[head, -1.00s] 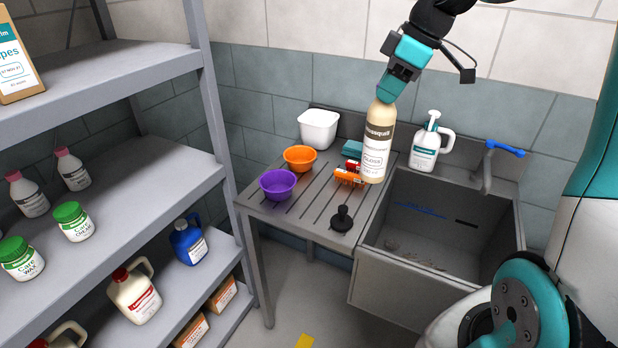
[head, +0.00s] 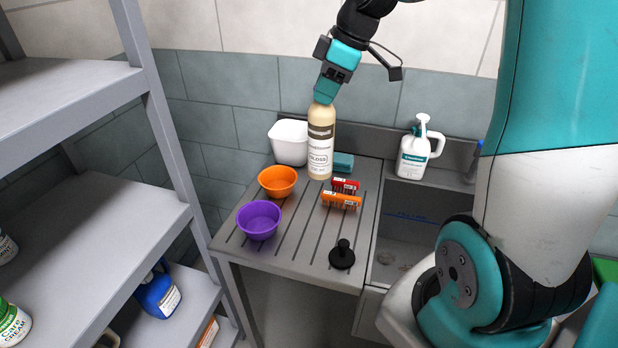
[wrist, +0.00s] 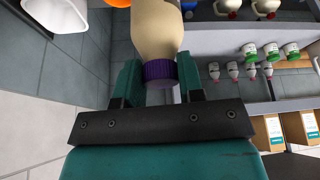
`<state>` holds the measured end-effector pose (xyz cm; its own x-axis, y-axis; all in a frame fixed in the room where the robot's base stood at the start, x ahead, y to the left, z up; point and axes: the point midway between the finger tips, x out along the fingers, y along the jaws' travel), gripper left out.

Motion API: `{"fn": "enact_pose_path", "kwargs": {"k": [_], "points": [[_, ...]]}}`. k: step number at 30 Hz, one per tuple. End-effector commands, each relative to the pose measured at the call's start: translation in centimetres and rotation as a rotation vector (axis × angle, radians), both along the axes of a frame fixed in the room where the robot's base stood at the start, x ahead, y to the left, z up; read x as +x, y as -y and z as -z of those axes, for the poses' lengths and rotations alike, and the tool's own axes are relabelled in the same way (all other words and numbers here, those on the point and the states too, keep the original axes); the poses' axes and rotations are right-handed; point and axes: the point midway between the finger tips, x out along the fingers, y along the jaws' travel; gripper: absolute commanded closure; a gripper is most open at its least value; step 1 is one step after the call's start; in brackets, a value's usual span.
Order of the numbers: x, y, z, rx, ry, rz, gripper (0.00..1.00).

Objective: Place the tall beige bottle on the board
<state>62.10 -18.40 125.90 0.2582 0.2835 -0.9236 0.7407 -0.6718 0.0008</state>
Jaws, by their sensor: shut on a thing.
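The tall beige bottle (head: 320,145), with a brown and white label, is upright over the back part of the grooved grey draining board (head: 290,235). My gripper (head: 325,97) is shut on the bottle's top from above. In the wrist view the bottle (wrist: 157,30) and its dark purple neck lie between my gripper's fingers (wrist: 158,85). The bottle's base appears at or just above the board, behind the orange bowl and left of the red brush; I cannot tell whether it touches.
On the board are an orange bowl (head: 277,181), a purple bowl (head: 259,219), a white tub (head: 289,142), red and orange brushes (head: 342,199), a teal block (head: 343,162) and a black plunger-like item (head: 342,255). A white pump jug (head: 418,150) stands behind the sink. Shelving (head: 120,215) is at left.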

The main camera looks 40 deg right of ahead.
Motion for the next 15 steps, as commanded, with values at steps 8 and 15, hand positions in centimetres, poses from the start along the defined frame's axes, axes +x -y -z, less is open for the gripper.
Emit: {"fn": "enact_pose_path", "kwargs": {"k": [8,15], "points": [[-0.1,0.0,7.8,0.004,-0.008,0.002,1.0],[0.0,0.0,12.4,0.002,-0.002,0.0,1.0]]}}
